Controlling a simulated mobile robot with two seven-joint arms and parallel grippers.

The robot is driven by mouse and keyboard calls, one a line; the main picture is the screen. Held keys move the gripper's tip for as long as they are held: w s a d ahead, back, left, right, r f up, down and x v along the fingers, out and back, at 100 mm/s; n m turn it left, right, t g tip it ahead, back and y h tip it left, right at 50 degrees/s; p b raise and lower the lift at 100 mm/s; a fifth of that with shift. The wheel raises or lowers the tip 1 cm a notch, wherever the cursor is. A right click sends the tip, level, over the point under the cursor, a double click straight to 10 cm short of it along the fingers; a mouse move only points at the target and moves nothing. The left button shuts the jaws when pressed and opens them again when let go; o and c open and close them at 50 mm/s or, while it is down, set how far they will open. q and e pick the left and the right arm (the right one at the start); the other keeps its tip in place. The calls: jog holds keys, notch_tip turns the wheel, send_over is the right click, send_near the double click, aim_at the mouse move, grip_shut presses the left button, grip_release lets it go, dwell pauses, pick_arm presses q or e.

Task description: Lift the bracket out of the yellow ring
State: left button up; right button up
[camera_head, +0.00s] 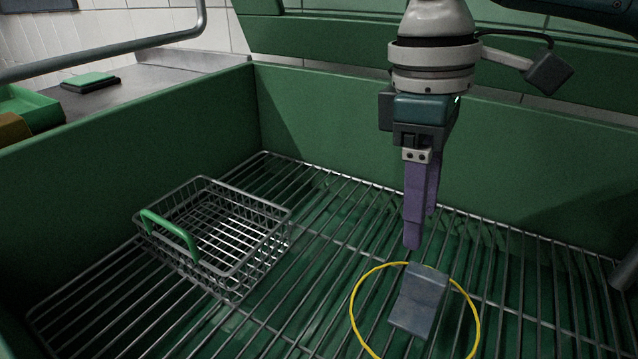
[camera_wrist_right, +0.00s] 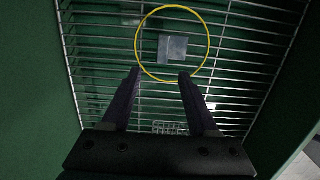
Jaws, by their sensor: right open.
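The bracket (camera_head: 419,300) is a grey angled metal piece lying on the wire rack inside the yellow ring (camera_head: 354,296). In the right wrist view the bracket (camera_wrist_right: 173,48) shows as a pale plate within the ring (camera_wrist_right: 138,52). My right gripper (camera_head: 417,240) points down above the rack, just behind and above the bracket, and touches nothing that I can see. Its two purple fingers are apart and empty in the right wrist view (camera_wrist_right: 159,72). My left gripper is not in view.
A wire basket (camera_head: 221,279) with a green handle (camera_head: 170,234) stands on the rack (camera_head: 300,318) to the left. Green tub walls (camera_head: 540,165) enclose the rack. The rack between basket and ring is clear. A grey pipe (camera_head: 110,58) crosses the upper left.

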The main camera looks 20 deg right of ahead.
aim_at(428, 273)
jog(key=f, duration=0.1)
jog(key=f+b, duration=0.1)
jog(key=f, duration=0.2)
jog(key=shift+s+d, duration=0.2)
jog(key=shift+s, duration=0.1)
jog(key=shift+s+f, duration=0.2)
jog(key=shift+f, duration=0.15)
jog(key=f, duration=0.1)
jog(key=f+b, duration=0.1)
jog(key=f, duration=0.1)
jog(key=s+d+f+b, duration=0.1)
jog(key=shift+s+f, duration=0.1)
jog(key=shift+f, duration=0.5)
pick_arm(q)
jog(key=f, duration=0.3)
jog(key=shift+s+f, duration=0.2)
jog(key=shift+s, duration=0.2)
